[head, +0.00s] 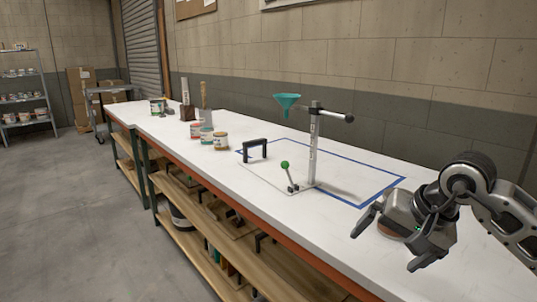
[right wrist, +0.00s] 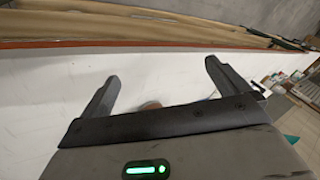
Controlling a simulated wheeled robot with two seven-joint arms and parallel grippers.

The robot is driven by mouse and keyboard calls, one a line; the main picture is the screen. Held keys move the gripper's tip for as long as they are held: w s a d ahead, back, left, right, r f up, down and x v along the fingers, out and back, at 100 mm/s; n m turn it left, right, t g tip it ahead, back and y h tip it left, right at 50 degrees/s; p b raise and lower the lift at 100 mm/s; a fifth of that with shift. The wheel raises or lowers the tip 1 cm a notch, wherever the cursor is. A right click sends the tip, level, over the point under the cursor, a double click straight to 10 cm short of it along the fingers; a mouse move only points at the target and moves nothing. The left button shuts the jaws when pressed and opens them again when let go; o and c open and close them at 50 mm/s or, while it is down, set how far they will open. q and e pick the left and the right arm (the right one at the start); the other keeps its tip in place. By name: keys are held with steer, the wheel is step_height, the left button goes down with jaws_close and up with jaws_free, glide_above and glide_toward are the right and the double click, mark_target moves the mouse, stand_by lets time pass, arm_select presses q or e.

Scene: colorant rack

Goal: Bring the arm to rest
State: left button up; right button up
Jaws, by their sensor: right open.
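My right gripper (head: 389,244) hangs over the near right part of the white bench, past the blue outline's right corner. Its two fingers are spread wide. In the right wrist view the gripper (right wrist: 160,75) is open, with bare white bench between the fingertips. A small brownish round thing (right wrist: 152,105) shows just past the gripper's palm edge, mostly hidden. My left gripper is not in view.
The white bench (head: 240,180) holds a stand (head: 313,150) with a teal funnel (head: 287,101), a green-knobbed lever (head: 286,166) and a black handle-shaped frame (head: 255,149). Several small cans stand farther left, including one at the near end (head: 221,141). The bench's front strip is clear.

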steer(key=s+a+m+g+y, duration=0.1)
steer(key=s+a+m+y, duration=0.4)
steer(key=a+m+y, duration=0.4)
steer(key=s+a+m+g+y, duration=0.1)
steer(key=s+a+m+y, duration=0.45)
steer(key=a, duration=0.45)
steer(key=d+f+n+t+h, duration=0.3)
steer(key=f+n+t+h, duration=0.15)
steer(key=n, duration=0.75)
steer(key=w+d+f+n+t+h, duration=0.1)
steer(key=d+f+n+t+h, duration=0.3)
steer(key=n, duration=0.7)
steer(key=d+f+n+t+h, duration=0.25)
steer(key=n+t, duration=0.35)
steer(key=n, duration=0.6)
steer(key=s+d+f+m+g+h, duration=0.1)
steer(key=s+f+m+g+h, duration=0.2)
steer(key=s+f+m+g, duration=0.3)
steer(key=s+f+m, duration=0.4)
steer(key=f+m, duration=0.3)
steer(key=f, duration=0.1)
steer(key=shift+s+d+f, duration=0.35)
steer(key=shift+s, duration=0.05)
